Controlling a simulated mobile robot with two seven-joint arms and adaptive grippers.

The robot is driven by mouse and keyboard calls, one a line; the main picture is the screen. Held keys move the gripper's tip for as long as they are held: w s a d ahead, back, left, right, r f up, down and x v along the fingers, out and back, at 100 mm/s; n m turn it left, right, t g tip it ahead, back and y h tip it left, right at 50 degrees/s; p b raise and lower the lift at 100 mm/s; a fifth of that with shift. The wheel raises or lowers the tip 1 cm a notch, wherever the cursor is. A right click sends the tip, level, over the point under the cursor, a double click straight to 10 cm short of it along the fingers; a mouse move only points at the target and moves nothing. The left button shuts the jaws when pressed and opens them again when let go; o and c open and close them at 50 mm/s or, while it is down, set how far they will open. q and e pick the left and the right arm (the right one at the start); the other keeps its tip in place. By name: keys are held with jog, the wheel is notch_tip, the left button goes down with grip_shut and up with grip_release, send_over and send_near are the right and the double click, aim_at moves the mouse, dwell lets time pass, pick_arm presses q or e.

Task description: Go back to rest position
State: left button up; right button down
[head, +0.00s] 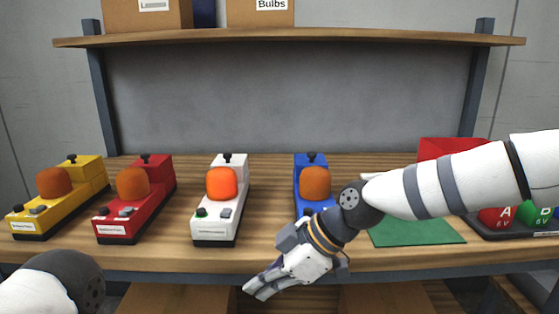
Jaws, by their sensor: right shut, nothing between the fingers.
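My right gripper (262,289) hangs in front of the table's front edge, low in the middle of the head view. Its fingers are together with nothing between them, pointing down to the left. My right arm reaches in from the right, across the table's right part. My left arm shows only as a white and dark grey link at the lower left; the left gripper is out of view.
On the wooden table (270,215) stand a yellow device (88,172), a red device (157,172), a white device (213,228) and a blue device (310,160), each with an orange lamp. A green mat (425,232) and batteries (541,216) lie at right. A shelf (350,36) holds boxes.

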jog(key=s+d+f+m+g+h, duration=0.3)
jog(key=s+f+m, duration=0.6)
jog(key=s+f, duration=0.95)
jog(key=s+d+f+m+h, duration=0.2)
jog(key=s+d+f+m, duration=0.1)
jog(key=s+d, duration=0.7)
jog(key=s+d+f+m+h, duration=0.3)
jog(key=s+d+m, duration=0.3)
jog(key=s+d, duration=0.5)
jog(key=shift+f+m+g, duration=0.3)
jog(key=shift+f, duration=0.25)
